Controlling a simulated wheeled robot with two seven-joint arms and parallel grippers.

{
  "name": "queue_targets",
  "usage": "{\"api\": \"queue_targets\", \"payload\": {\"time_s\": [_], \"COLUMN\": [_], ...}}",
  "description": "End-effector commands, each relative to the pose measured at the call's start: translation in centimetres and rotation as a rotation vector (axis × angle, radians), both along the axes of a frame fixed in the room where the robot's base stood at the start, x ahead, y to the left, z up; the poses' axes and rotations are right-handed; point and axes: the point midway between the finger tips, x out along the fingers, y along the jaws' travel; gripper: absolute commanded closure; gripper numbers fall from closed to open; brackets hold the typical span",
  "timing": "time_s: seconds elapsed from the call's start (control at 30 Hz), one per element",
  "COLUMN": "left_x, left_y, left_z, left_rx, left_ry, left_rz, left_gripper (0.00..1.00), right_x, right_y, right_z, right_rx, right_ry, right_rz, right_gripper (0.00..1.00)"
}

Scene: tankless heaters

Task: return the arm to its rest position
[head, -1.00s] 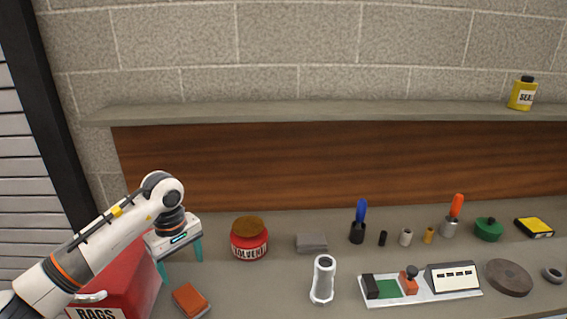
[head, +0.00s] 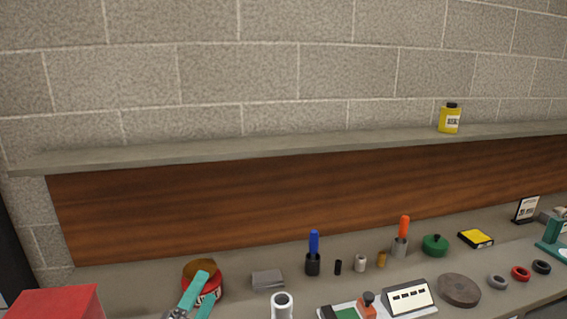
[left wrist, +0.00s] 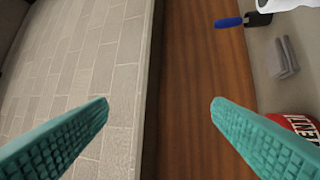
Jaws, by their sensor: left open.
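My left gripper (head: 198,290) shows at the bottom left of the head view, its teal fingers in front of the red solvent can (head: 203,272) and partly covering it. In the left wrist view the two teal fingers (left wrist: 160,105) stand wide apart with nothing between them. Beyond them are the wood backboard and the block wall. Part of the red can (left wrist: 298,128) shows at the right edge of that view, outside the fingers. Most of my left arm is out of the head view. My right gripper is not in view.
A red rags box (head: 55,303) stands at the lower left. A grey block (head: 267,281), a white tube (head: 282,306), a blue-handled tool (head: 314,250) and a tray with a meter (head: 408,297) spread along the bench. A shelf (head: 270,148) holding a yellow bottle (head: 449,119) runs above.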

Motion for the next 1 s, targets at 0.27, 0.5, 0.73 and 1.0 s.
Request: {"api": "queue_targets", "payload": {"time_s": [0.27, 0.5, 0.73, 1.0], "left_x": [-7.0, -16.2, -24.0, -24.0], "left_y": [7.0, 7.2, 6.0, 5.5], "left_z": [-13.7, -20.9, -23.6, -29.8], "left_rx": [-0.763, -1.107, -1.280, -1.290], "left_ry": [0.725, 1.143, 1.422, 1.493], "left_rz": [0.404, 0.688, 0.907, 0.969], "left_gripper": [0.26, 0.26, 0.26, 0.26], "right_x": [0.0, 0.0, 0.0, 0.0], "right_y": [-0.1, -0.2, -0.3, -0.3], "right_z": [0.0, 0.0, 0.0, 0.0], "right_rx": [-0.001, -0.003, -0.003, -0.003], "right_ry": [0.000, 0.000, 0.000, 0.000], "right_rz": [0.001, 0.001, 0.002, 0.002], "right_gripper": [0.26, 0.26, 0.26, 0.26]}}
